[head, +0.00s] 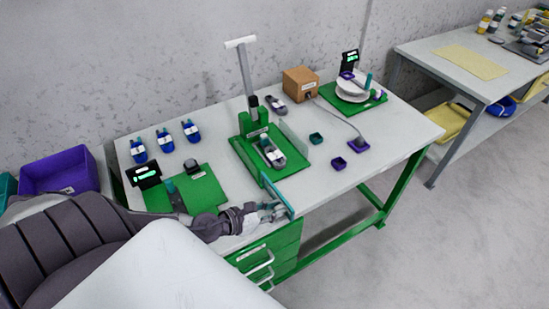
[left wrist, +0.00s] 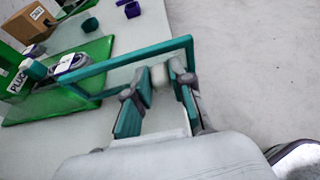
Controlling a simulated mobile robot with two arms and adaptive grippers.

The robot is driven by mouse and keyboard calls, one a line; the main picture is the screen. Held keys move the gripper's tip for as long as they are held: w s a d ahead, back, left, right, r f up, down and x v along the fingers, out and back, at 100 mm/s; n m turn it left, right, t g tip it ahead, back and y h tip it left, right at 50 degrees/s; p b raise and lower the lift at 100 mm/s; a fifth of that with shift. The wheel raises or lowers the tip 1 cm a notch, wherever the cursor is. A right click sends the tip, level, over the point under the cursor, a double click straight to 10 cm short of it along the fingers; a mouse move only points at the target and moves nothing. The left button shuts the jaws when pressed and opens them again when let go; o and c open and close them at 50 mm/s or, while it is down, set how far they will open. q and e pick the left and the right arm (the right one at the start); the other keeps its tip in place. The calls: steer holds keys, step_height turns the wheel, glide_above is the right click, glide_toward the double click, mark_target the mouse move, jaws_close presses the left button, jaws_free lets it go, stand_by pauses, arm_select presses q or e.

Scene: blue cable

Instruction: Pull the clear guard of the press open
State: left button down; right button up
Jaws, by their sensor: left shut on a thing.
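The press (head: 253,124) stands on a green base near the middle of the table, its lever upright. The guard (head: 279,194) has a teal frame and reaches from the base's front corner out to the table's front edge, angled away from the press. In the left wrist view the guard's teal frame (left wrist: 130,61) stretches across to my gripper. My left gripper (head: 275,209), also in the left wrist view (left wrist: 160,95), is shut at the guard's outer end; its fingers partly hide the grip. My right gripper is not in view.
A green mat (head: 205,192) with a black display lies left of the press. A cardboard box (head: 300,83) and small bins (head: 342,176) sit to the right. Green drawers (head: 262,254) are below the front edge.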

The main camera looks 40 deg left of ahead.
arm_select(q)
steer(key=shift+r, duration=0.1)
steer(key=c, duration=1.1)
jaws_free()
steer(key=shift+o, duration=0.5)
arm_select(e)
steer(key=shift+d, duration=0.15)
arm_select(q)
steer(key=v, duration=1)
steer(key=shift+s, duration=0.1)
steer(key=shift+v, duration=0.9)
steer(key=shift+a, duration=0.1)
